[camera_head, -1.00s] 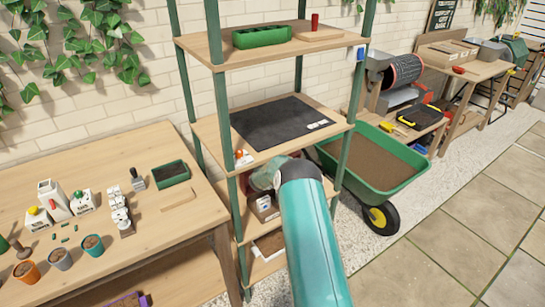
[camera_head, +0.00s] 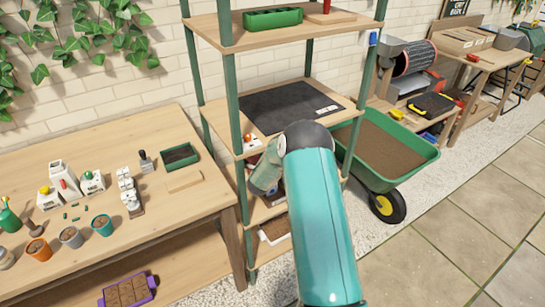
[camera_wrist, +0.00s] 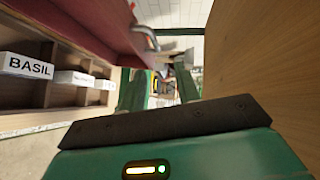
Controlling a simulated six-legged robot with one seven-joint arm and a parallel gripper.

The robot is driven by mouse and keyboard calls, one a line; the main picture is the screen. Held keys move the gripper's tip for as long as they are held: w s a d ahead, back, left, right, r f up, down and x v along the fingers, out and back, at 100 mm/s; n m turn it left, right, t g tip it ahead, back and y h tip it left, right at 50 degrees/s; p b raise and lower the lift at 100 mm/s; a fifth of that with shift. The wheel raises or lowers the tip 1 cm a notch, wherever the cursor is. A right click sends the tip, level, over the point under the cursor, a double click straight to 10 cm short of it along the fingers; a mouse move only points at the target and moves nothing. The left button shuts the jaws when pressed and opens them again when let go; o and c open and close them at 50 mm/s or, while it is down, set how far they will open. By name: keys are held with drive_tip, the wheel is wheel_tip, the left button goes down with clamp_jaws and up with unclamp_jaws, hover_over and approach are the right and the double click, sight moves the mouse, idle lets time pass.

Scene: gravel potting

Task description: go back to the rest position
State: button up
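My teal arm (camera_head: 320,215) rises from the bottom of the head view, and its forearm bends back toward the shelf rack (camera_head: 233,110). My gripper is hidden in the head view. In the wrist view my gripper (camera_wrist: 159,88) shows two green fingers standing apart, with no object visible between them. A wooden box with compartments and white labels, one reading BASIL (camera_wrist: 28,66), is on the left of the wrist view. A dark red object (camera_wrist: 85,22) with a metal fitting lies above it. A wooden surface (camera_wrist: 265,65) is close on the right.
The wooden bench (camera_head: 100,225) at left holds pots, bottles and a green tray (camera_head: 179,155). A purple tray (camera_head: 152,281) sits below. The green wheelbarrow (camera_head: 425,158) stands right of the rack. Paving (camera_head: 450,240) at lower right is clear.

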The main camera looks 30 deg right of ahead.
drive_tip(key=shift+v, duration=1.2)
